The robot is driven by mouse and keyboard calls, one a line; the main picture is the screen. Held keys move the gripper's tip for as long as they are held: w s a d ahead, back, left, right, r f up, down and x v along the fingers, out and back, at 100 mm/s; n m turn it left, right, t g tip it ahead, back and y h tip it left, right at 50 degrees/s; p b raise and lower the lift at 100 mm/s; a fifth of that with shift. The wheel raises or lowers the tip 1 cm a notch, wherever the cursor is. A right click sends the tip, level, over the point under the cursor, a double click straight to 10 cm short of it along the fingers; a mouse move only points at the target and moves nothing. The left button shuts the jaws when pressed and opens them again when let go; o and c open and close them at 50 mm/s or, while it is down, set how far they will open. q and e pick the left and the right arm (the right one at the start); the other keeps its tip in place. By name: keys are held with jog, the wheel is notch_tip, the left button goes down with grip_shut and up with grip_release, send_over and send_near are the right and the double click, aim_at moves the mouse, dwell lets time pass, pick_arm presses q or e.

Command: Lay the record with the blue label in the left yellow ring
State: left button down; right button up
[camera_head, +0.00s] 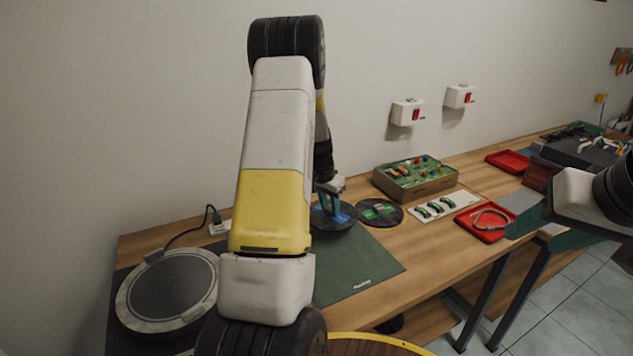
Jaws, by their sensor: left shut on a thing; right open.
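The black record with the blue label (348,224) is over the back edge of the green mat, next to the record with the green label (380,212). My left gripper (330,207) reaches down and is shut on it; I cannot tell whether it is clear of the surface. My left arm hides part of the record. My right gripper (540,230) is open at the right, in front of the bench. A yellow curved rim (385,339) around a wooden surface shows at the bottom edge, mostly cut off; I cannot tell which ring it is.
The wooden bench (430,262) holds a green mat (352,268), a round grey device (170,288) at left, a box with coloured knobs (415,178), a white panel (440,206) and a red tray (486,220). The mat's front is clear.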

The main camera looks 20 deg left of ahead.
pick_arm(q)
jog(key=w+a+r+m, duration=0.1)
jog(key=w+a, duration=0.2)
jog(key=a, duration=1.1)
jog(key=shift+s+x, duration=0.2)
jog(key=shift+x, duration=0.55)
jog(key=shift+s+x, duration=0.15)
jog(key=shift+x, duration=0.65)
jog(key=shift+s+x, duration=0.2)
jog(key=shift+x, duration=0.55)
jog(key=shift+f, duration=1.15)
dwell(0.3)
jog(key=c, duration=1)
grip_release()
